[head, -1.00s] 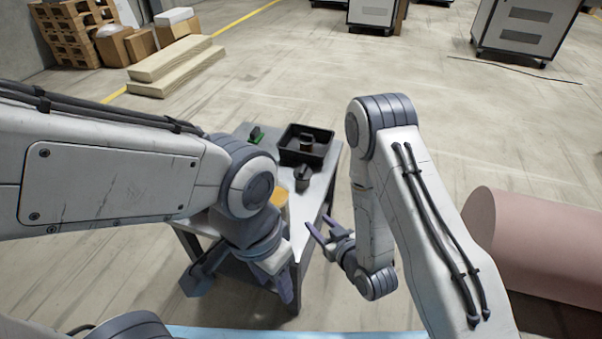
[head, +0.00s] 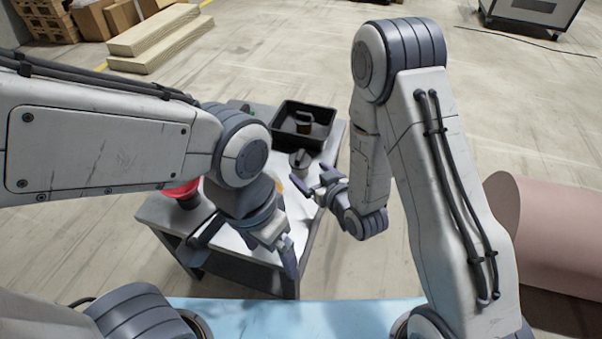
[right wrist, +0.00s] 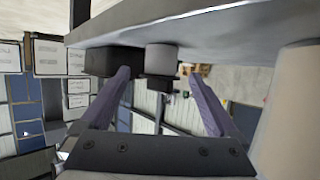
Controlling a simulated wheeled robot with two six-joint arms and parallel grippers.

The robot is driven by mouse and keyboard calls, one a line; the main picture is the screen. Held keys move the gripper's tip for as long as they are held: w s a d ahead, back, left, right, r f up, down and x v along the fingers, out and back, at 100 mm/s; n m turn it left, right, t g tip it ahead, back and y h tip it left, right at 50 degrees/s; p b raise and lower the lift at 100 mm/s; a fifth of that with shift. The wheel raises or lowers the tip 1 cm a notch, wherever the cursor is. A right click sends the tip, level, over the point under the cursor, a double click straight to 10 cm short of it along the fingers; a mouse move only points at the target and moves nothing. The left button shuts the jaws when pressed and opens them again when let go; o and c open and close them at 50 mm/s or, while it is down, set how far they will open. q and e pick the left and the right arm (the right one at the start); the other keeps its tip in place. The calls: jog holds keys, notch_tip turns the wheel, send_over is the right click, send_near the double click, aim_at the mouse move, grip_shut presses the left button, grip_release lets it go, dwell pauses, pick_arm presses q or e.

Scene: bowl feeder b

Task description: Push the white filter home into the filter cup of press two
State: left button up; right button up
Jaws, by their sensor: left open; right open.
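I cannot make out the white filter, nor tell which object is press two or its filter cup. A small grey upright object (head: 300,161) stands on the table near its right edge. My right gripper (head: 307,174) is open just in front of it, apart from anything visible. In the right wrist view, the open fingers of this gripper (right wrist: 158,75) have nothing between them that they touch. My left gripper (head: 245,255) is open and points down over the table's near side, with nothing visible in it. My left arm hides much of the tabletop.
A red object (head: 181,189) shows at the left, partly hidden by my arm. The table (head: 160,212) is crowded by both arms. A pink cylinder (head: 560,235) lies right.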

aim_at(304, 169)
jog(key=shift+w+a+f+b, duration=0.2)
jog(key=shift+w+f+b, duration=0.15)
jog(key=shift+b, duration=0.65)
pick_arm(q)
notch_tip(304, 169, down, 4)
jog(key=shift+f+b, duration=0.1)
jog(key=shift+b, duration=0.35)
pick_arm(e)
jog(key=shift+a+r, duration=0.1)
jog(key=b+x, duration=0.2)
jog(key=x, duration=0.2)
jog(key=shift+w+a, duration=0.2)
jog(key=shift+w, duration=0.05)
jog(key=shift+w+a, duration=0.1)
jog(key=shift+w, duration=0.2)
pick_arm(q)
jog(key=shift+f, duration=0.95)
pick_arm(e)
jog(key=c, duration=1.5)
